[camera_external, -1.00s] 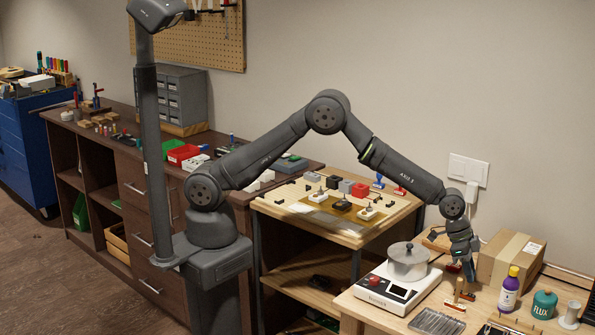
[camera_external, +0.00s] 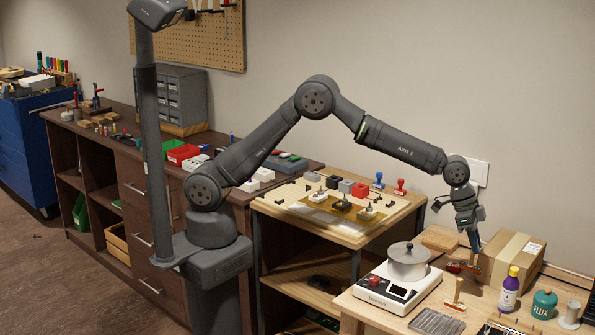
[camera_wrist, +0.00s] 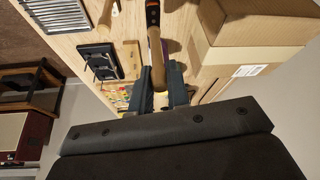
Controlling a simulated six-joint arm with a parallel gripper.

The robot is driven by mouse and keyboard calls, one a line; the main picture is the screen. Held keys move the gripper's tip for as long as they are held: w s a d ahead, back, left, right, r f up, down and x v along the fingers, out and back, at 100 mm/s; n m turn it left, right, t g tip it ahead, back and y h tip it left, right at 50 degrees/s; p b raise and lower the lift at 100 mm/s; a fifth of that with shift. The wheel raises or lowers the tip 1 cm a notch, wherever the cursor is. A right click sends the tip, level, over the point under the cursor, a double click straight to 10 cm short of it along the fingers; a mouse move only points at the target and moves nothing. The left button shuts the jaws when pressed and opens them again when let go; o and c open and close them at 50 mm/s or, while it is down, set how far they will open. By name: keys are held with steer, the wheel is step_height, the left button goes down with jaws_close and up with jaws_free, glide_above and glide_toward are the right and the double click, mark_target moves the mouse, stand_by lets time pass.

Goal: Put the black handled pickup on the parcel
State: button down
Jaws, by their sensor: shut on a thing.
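The black handled pickup (camera_external: 341,206) sits on the wooden board at the middle bench, in a row with other pickups, far from my gripper. The parcel (camera_external: 511,259) is a brown cardboard box at the back right; it also shows in the wrist view (camera_wrist: 236,58). My gripper (camera_external: 474,249) is just left of the parcel, pointing down. It is shut on a wooden-handled tool (camera_wrist: 156,48), not the pickup. The tool has a black and orange part beyond the handle. In the external view its reddish part (camera_external: 461,266) shows below the fingers.
A scale with a metal pot (camera_external: 408,265) stands left of my gripper. A small brush (camera_external: 456,298), a purple bottle (camera_external: 509,291) and a green flux jar (camera_external: 543,304) stand in front. A tan block (camera_external: 440,238) lies behind the scale. The parcel's top is clear.

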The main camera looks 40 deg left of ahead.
steer(key=w+d+r, duration=0.2)
steer(key=w+r, duration=0.3)
steer(key=r, duration=0.7)
steer(key=shift+w+a+f, duration=0.25)
steer(key=shift+w+f, duration=1.55)
steer(key=shift+w, duration=0.1)
steer(key=shift+w+a+f, duration=0.3)
steer(key=shift+w+f, duration=1.55)
steer(key=shift+w, duration=0.05)
steer(key=shift+w+a+f, duration=0.25)
steer(key=shift+w+f, duration=1.55)
steer(key=shift+w, duration=0.1)
steer(key=shift+f, duration=0.1)
steer(key=c, duration=1.4)
jaws_free()
steer(key=v, duration=1.2)
